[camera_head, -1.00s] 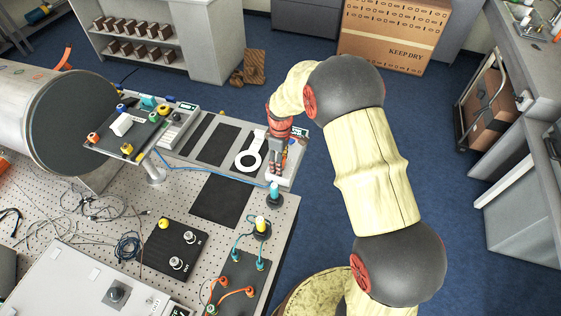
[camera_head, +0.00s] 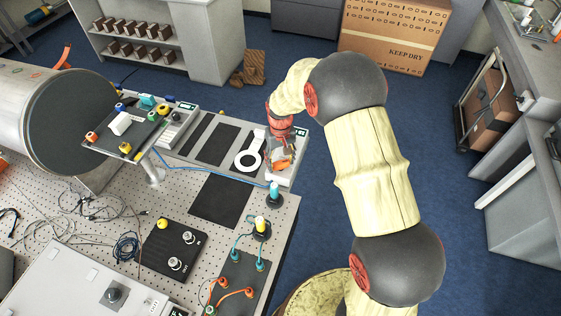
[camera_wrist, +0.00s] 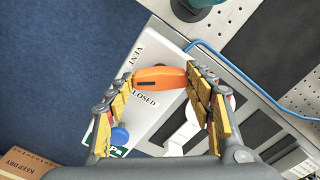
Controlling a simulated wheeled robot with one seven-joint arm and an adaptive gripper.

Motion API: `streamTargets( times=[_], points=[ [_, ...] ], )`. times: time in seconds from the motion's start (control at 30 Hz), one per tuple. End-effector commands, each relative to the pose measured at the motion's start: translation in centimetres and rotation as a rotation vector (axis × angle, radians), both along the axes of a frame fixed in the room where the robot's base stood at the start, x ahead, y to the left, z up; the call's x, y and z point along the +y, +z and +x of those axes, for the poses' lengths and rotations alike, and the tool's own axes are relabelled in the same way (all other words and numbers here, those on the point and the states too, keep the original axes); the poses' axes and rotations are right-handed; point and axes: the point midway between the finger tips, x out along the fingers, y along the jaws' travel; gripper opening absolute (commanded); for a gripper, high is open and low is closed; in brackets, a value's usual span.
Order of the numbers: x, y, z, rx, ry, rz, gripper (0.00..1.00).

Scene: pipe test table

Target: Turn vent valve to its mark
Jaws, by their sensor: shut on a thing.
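The vent valve has an orange handle (camera_wrist: 158,77) with a dark slot, on a pale plate (camera_wrist: 144,122) lettered VENT and CLOSED. In the wrist view the handle lies crosswise between the yellow-padded fingers of my gripper (camera_wrist: 161,80), which is shut on it. The right fingertip meets the handle's right end. In the head view my gripper (camera_head: 281,151) is over the plate at the table's far right corner, and the orange handle (camera_head: 284,163) shows at its tip. The mark for the valve cannot be made out.
A blue knob (camera_wrist: 119,135) is near the left finger. A white ring-shaped piece (camera_head: 248,161) lies left of my gripper. A teal-topped post (camera_head: 274,192) stands just in front, with a blue cable (camera_head: 210,172) running to it. Blue floor lies beyond the table's right edge.

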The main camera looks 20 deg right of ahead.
Motion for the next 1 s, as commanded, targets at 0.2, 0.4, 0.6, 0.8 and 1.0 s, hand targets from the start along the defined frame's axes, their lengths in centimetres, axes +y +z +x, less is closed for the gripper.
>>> streamTargets(
  times=[0.2, 0.4, 0.6, 0.8, 1.0],
  points=[
    [-0.01, 0.03, 0.08, -0.002, -0.204, 0.000, 0.27],
    [-0.01, 0.02, 0.06, -0.001, -0.378, 0.000, 0.27],
    [-0.01, 0.01, 0.04, -0.001, -0.514, 0.000, 0.27],
    [-0.01, 0.01, 0.03, -0.001, -0.603, 0.000, 0.27],
    [0.00, 0.02, 0.03, -0.001, -0.647, 0.000, 0.27]
  ],
)
